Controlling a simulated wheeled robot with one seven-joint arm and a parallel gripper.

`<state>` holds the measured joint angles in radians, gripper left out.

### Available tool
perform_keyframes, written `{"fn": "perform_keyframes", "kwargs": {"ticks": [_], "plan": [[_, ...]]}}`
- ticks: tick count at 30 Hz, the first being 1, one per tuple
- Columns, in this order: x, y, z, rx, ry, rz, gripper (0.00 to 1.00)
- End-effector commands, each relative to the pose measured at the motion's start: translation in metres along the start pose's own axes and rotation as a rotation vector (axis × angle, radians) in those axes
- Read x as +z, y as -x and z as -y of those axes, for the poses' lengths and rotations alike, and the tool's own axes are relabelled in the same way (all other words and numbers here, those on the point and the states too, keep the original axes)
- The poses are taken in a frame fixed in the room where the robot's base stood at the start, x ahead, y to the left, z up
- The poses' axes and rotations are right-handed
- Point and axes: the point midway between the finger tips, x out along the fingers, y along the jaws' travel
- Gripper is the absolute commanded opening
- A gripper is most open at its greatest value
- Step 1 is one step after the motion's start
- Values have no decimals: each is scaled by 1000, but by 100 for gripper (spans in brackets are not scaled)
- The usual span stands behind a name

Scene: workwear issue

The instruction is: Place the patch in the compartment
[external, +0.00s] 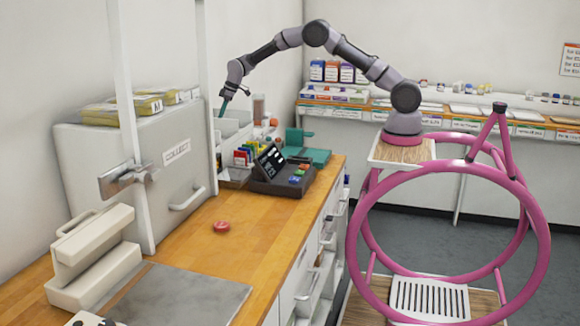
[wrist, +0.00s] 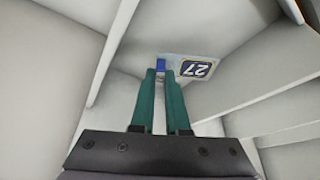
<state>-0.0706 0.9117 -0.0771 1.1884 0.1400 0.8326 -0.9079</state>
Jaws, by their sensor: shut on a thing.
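My gripper (external: 222,109) points down over white compartments (external: 230,127) at the back of the wooden counter in the external view. In the wrist view, its two green fingers (wrist: 160,74) are nearly together, shut on a small flat patch (wrist: 172,60) at their tips. The patch looks pale grey with a blue part at the fingertips. A dark blue plate reading 27 (wrist: 197,68), upside down, shows beside the tips; I cannot tell whether it belongs to the patch. Pale compartment walls (wrist: 265,60) surround the fingers. Contact between patch and compartment cannot be made out.
A dark card terminal (external: 275,168) and a teal device (external: 305,147) stand right of the compartments. A tall white panel and a grey COLLECT cabinet (external: 150,160) stand left.

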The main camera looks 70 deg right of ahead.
Motion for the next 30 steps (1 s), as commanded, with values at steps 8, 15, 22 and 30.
{"fn": "perform_keyframes", "kwargs": {"ticks": [8, 15, 22, 30], "plan": [[12, -29, 0, 1, 1, 0, 0], [13, -30, 0, 0, 0, 1, 0], [13, -31, 0, 0, 0, 1, 43], [12, -29, 0, 1, 0, 0, 43]]}}
